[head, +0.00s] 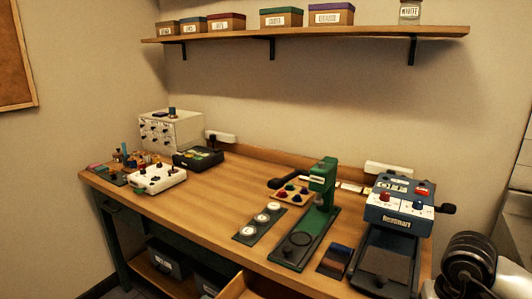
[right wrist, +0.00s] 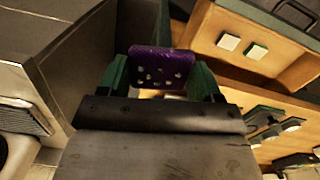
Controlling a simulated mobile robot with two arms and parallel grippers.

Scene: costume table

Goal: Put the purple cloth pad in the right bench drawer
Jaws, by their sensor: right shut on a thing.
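The purple cloth pad (right wrist: 161,66), with pale spots, is between the green fingers of my right gripper (right wrist: 160,78) in the right wrist view. The gripper is shut on it. An open wooden drawer (right wrist: 205,45) shows to the right of the pad in that view, with two small pale square pieces inside. The pad appears beside the drawer's near edge, not in it; its height relative to the drawer is hard to tell. In the head view an open drawer (head: 232,287) shows only partly at the bottom edge. My left gripper is in neither view.
The wooden bench (head: 215,190) carries a green press (head: 318,200), a strip with three white discs (head: 263,219) and a blue machine (head: 398,205) at the right. A dark cabinet-like surface (right wrist: 60,35) lies left of the pad in the wrist view. Storage boxes (head: 281,17) stand on the shelf above.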

